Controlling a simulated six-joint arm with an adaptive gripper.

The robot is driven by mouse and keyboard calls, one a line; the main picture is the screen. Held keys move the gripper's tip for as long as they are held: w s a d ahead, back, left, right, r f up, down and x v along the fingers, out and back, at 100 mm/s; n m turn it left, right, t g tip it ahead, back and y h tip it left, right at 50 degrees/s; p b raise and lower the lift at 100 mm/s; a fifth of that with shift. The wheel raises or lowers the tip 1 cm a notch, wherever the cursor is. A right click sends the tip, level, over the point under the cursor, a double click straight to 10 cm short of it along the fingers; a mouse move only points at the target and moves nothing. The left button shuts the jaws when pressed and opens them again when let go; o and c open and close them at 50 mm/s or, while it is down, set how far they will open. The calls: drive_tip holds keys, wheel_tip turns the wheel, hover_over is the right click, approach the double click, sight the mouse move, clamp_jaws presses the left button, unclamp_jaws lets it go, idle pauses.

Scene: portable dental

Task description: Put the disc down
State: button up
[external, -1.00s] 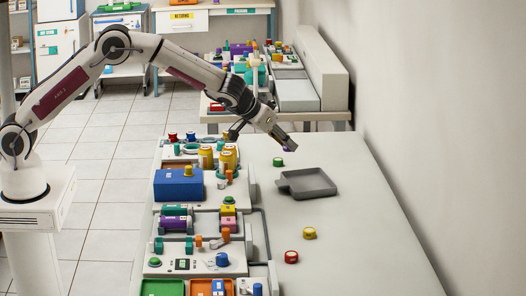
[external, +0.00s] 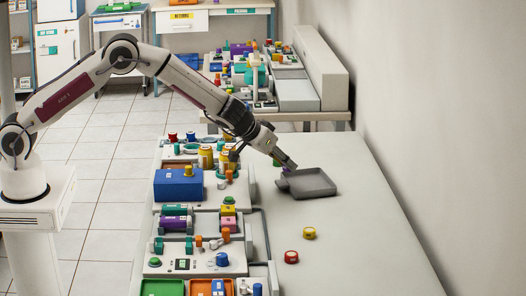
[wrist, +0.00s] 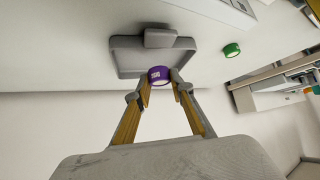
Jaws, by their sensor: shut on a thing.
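My gripper (external: 288,168) is shut on a purple disc (wrist: 160,76), held between the fingertips in the wrist view (wrist: 162,84). The disc has a small white label on its side. In the external view my fingertips are at the back left edge of a grey square tray (external: 314,187). In the wrist view the disc overlaps the rim of the tray (wrist: 127,55); I cannot tell how high above it the disc is. The bare part of the tray that shows is empty.
A green disc (wrist: 232,50) stands beside the tray, partly hidden by my gripper in the external view. A yellow disc (external: 309,233) and a red disc (external: 291,257) lie nearer the front. A blue box (external: 178,186) and equipment fill the table's left side; its right side is clear.

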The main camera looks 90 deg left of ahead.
sight(284, 183)
drive_tip(key=shift+f, duration=0.1)
drive_tip(key=shift+f, duration=1.75)
drive_tip(key=shift+f, duration=0.1)
drive_tip(key=o, duration=0.8)
drive_tip(key=shift+r, duration=0.2)
drive_tip(key=shift+s+d+r, duration=0.1)
drive_tip(key=shift+s+r, duration=0.05)
drive_tip(key=shift+v, duration=5.75)
